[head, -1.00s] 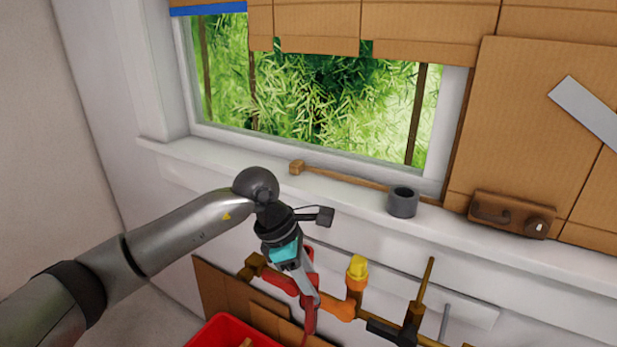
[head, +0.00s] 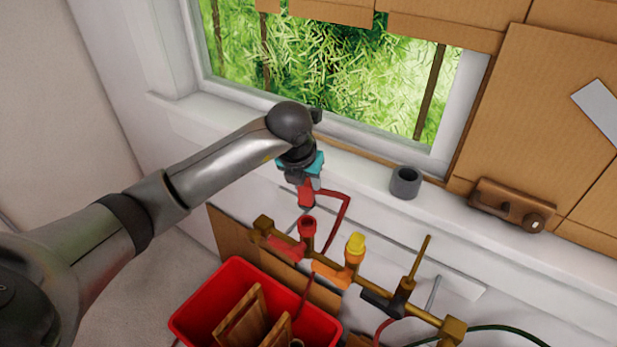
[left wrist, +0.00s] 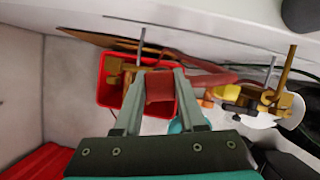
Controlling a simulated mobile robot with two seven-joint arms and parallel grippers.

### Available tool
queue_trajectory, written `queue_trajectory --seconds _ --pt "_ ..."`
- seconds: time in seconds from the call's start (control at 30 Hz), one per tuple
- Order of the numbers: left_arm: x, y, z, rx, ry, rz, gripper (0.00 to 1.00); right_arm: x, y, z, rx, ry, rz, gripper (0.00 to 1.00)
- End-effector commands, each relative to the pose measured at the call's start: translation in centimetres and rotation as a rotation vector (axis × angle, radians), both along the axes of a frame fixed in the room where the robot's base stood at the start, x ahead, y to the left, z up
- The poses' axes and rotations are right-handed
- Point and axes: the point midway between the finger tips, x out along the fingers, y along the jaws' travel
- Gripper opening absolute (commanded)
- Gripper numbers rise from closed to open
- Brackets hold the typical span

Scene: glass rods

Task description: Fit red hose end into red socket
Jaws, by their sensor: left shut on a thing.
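My left gripper (head: 308,184) is shut on the red hose end (head: 306,194), a short red piece pointing down. It is held just above the red socket (head: 307,226), with a small gap between them. The socket is an upright red cup on the brass pipe, its opening facing up. The red hose (head: 346,205) leaves the hose end to the right and bends down behind the pipe. In the left wrist view the red hose end (left wrist: 159,87) sits between the two grey fingers. My right gripper is not in view.
A yellow-capped orange fitting (head: 355,245) stands right of the red socket, then a brass handle (head: 418,262). A red crate (head: 190,309) with wooden pieces is below. A grey cup (head: 405,182) stands on the window sill (head: 180,112).

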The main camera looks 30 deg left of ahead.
Motion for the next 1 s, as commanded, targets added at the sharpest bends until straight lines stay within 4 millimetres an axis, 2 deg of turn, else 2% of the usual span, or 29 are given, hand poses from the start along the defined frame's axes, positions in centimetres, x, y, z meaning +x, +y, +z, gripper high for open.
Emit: queue_trajectory --seconds 0.5,1.0 --pt "0.0 -0.1 -5.0 -0.001 0.0 -0.005 0.0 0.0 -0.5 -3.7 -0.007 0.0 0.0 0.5" --pt "0.0 -0.1 -5.4 -0.001 -0.001 -0.005 0.0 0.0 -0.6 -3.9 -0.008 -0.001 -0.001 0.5"
